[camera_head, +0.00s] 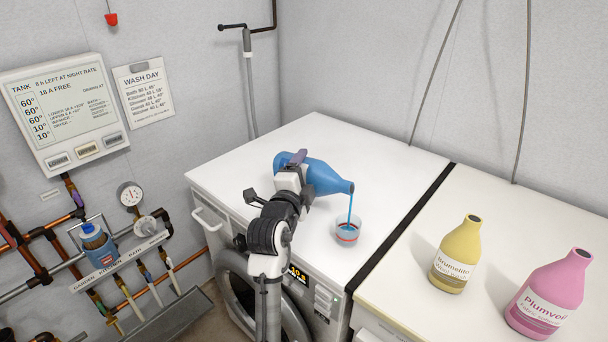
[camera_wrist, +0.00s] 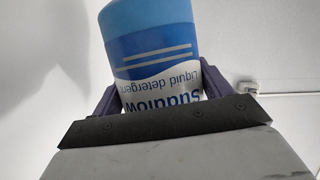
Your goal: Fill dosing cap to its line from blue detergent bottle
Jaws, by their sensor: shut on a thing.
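The blue detergent bottle (camera_head: 321,178) is tipped on its side above the white washing machine top, its mouth pointing right and slightly down. A thin blue stream (camera_head: 350,208) runs from its mouth into the clear dosing cap (camera_head: 347,232). The cap stands upright on the machine top. A red line shows around it; the liquid level against that line is too small to tell. My gripper (camera_head: 292,168) is shut on the bottle's body. In the wrist view the bottle (camera_wrist: 150,45) sits between both fingers, its label upside down; its mouth is out of view.
A yellow bottle (camera_head: 456,255) and a pink bottle (camera_head: 549,293) stand on the neighbouring white top at right, beyond a black gap (camera_head: 405,225). The washing machine top (camera_head: 240,165) is clear around the cap. Pipes and a gauge (camera_head: 131,194) are on the left wall.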

